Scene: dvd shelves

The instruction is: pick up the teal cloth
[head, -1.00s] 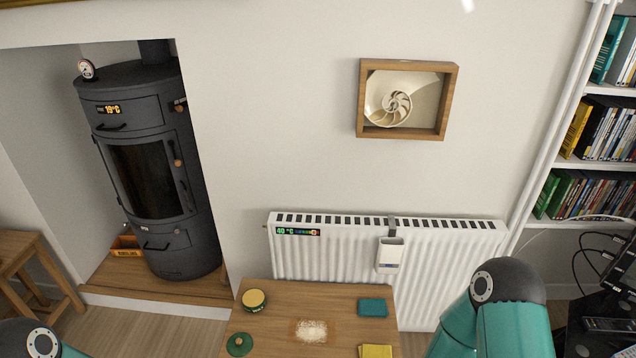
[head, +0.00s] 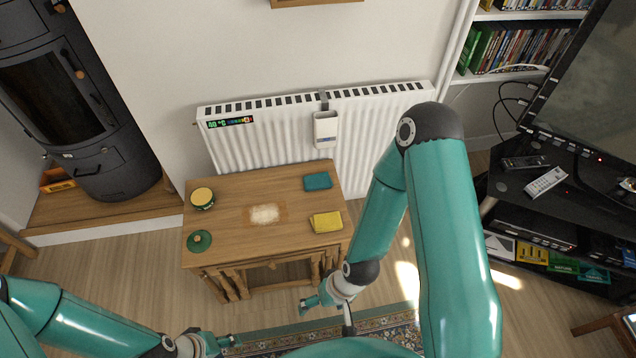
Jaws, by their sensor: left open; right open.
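The teal cloth (head: 318,181) lies folded flat at the back right of the small wooden table (head: 228,222), in front of the radiator. My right gripper (head: 309,306) is open and empty, low in front of the table's right front corner, well below and nearer than the cloth. My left gripper (head: 232,341) is open and empty at the bottom of the view, in front of the table. Neither gripper touches the cloth.
A yellow cloth (head: 326,222) lies on the table in front of the teal one. A tin (head: 202,198), a green lid (head: 199,241) and a pale powdery patch (head: 265,214) are on the left and middle. A white radiator (head: 270,143) with a hanging holder (head: 326,129) stands close behind.

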